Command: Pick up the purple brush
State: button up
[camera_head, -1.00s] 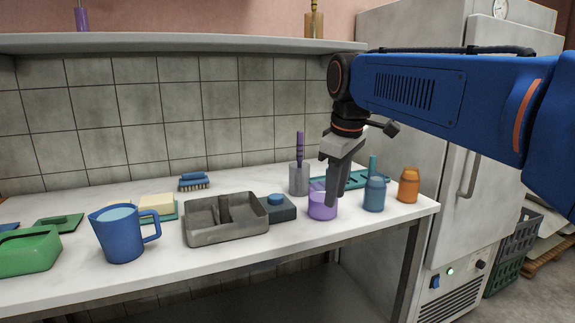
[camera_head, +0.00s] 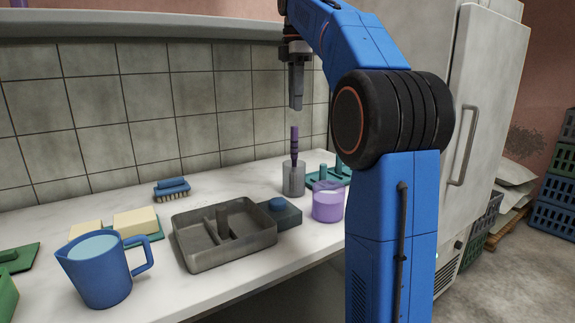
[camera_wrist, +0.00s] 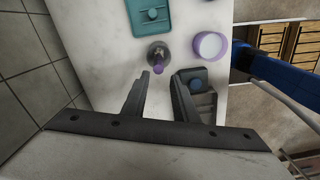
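The purple brush (camera_head: 295,146) stands upright in a grey cylindrical holder (camera_head: 293,180) on the white counter, its purple handle pointing up. In the wrist view the brush (camera_wrist: 159,68) shows from above, end on, in its holder just beyond my fingertips. My gripper (camera_head: 296,108) hangs pointing down, directly above the brush with a small gap to its top. In the wrist view my gripper (camera_wrist: 164,72) has its two fingers spread apart with nothing between them. The brush's lower part is hidden inside the holder.

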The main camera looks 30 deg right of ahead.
send_over(294, 159)
jog(key=f, duration=1.1)
jog(key=shift+w+d+f, duration=0.3)
jog(key=shift+d+f, duration=0.05)
jog(key=shift+f, duration=0.05)
jog(key=shift+w+f, duration=0.15)
jog(key=shift+f, duration=2.55)
jog(key=shift+c, duration=0.5)
grip_shut()
